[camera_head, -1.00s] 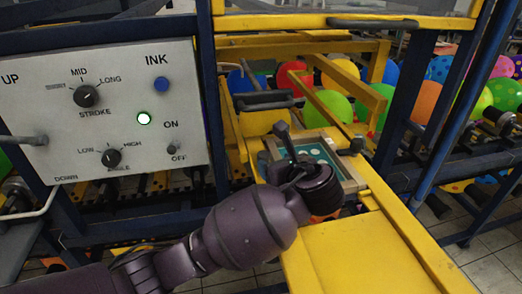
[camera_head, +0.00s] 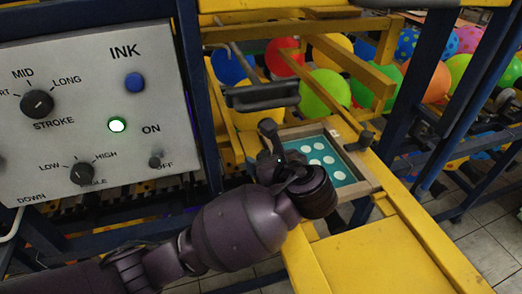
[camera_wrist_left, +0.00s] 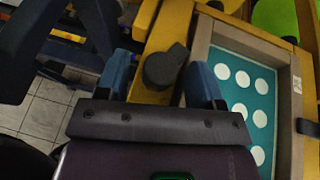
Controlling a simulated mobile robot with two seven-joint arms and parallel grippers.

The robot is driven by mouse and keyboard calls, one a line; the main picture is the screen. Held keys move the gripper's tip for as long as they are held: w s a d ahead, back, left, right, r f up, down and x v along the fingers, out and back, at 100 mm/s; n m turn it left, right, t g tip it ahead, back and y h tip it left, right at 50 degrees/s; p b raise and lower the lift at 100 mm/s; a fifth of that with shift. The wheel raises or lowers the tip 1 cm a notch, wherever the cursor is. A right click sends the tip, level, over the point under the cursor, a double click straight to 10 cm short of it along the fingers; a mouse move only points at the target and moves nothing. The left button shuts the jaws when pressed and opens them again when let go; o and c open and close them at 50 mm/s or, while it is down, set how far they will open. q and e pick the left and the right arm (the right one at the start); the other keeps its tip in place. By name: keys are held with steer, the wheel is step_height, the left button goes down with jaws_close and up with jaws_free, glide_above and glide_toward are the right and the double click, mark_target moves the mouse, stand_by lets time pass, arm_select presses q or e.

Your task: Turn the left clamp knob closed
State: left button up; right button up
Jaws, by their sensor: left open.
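A dark clamp knob (camera_wrist_left: 163,68) sits on the yellow rail beside the printing frame in the left wrist view. My left gripper (camera_wrist_left: 159,80) is open, with one blue-padded finger on each side of this knob. I cannot tell whether either finger touches it. In the head view my left gripper (camera_head: 283,148) is at the left edge of the frame and hides most of the knob's area. The wooden frame (camera_head: 357,167) holds a teal panel (camera_head: 343,174) with white dots. Another dark knob (camera_head: 363,138) stands at the frame's right side.
A grey control panel (camera_head: 100,100) with dials and a lit green lamp (camera_head: 117,125) stands at the left. A dark bar (camera_head: 262,95) hangs behind the frame. Yellow beams (camera_head: 385,50) and colored balloons (camera_head: 325,92) are behind. A yellow surface (camera_head: 370,260) in front is bare.

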arm_select(q)
steer(key=shift+w, duration=0.15)
steer(key=c, duration=0.9)
steer(key=shift+a+m+t+h, duration=0.2)
steer(key=shift+m+t+h, duration=0.4)
steer(key=shift+m+h, duration=1.4)
steer(key=shift+h, duration=0.1)
steer(key=shift+a+m+t+h, duration=0.1)
steer(key=shift+m+t+h, duration=0.2)
steer(key=shift+m+h, duration=1.5)
steer(key=shift+h, duration=0.4)
